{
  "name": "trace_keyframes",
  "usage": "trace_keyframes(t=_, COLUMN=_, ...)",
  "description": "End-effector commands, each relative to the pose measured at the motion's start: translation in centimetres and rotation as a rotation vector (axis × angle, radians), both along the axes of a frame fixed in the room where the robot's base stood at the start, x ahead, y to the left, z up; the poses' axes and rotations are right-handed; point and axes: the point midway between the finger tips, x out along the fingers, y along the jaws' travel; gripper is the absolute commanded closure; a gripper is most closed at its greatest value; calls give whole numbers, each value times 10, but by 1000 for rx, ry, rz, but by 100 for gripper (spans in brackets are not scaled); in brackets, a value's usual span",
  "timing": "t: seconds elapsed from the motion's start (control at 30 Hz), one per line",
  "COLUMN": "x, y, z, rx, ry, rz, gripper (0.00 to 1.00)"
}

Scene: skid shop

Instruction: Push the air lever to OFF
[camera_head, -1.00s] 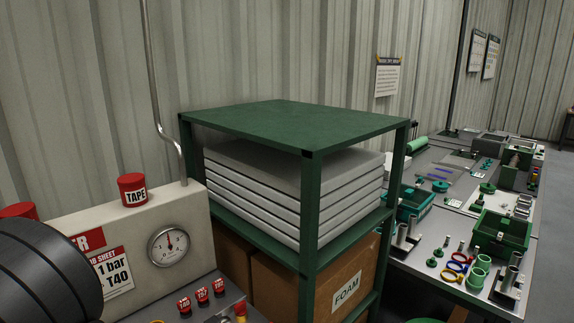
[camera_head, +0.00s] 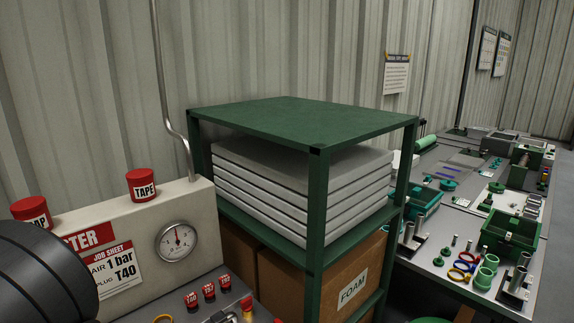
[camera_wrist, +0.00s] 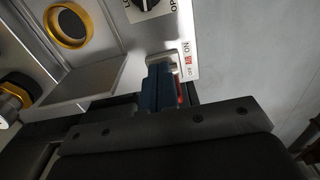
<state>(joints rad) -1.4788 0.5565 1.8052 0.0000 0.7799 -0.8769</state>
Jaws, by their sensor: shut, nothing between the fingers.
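In the wrist view a pale panel (camera_wrist: 155,30) carries an ON/OFF label (camera_wrist: 187,60), with ON at its upper end and OFF at its lower end. My gripper (camera_wrist: 160,70) is shut, with its blue fingers against or just in front of the panel beside this label. A red piece (camera_wrist: 181,94) shows at the right side of the fingers, below OFF. I cannot tell whether it is the air lever; the fingers hide much of that spot. In the head view the pressure gauge (camera_head: 176,242) is on the pale unit, and my gripper is out of sight.
A black knob (camera_wrist: 143,4) and a gold-ringed round opening (camera_wrist: 70,26) are near the fingers. A brass fitting (camera_wrist: 17,92) is at the left. In the head view a green rack (camera_head: 315,210) stands right of the unit, with a tape tin (camera_head: 141,186) on the unit.

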Motion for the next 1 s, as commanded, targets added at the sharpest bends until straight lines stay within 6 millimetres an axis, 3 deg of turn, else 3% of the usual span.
trace_keyframes(t=0.47, x=-13, y=12, z=0, rx=0, ry=0, rz=1, gripper=100)
trace_keyframes(t=1.0, x=-2, y=2, z=0, rx=1, ry=-1, rz=0, gripper=100)
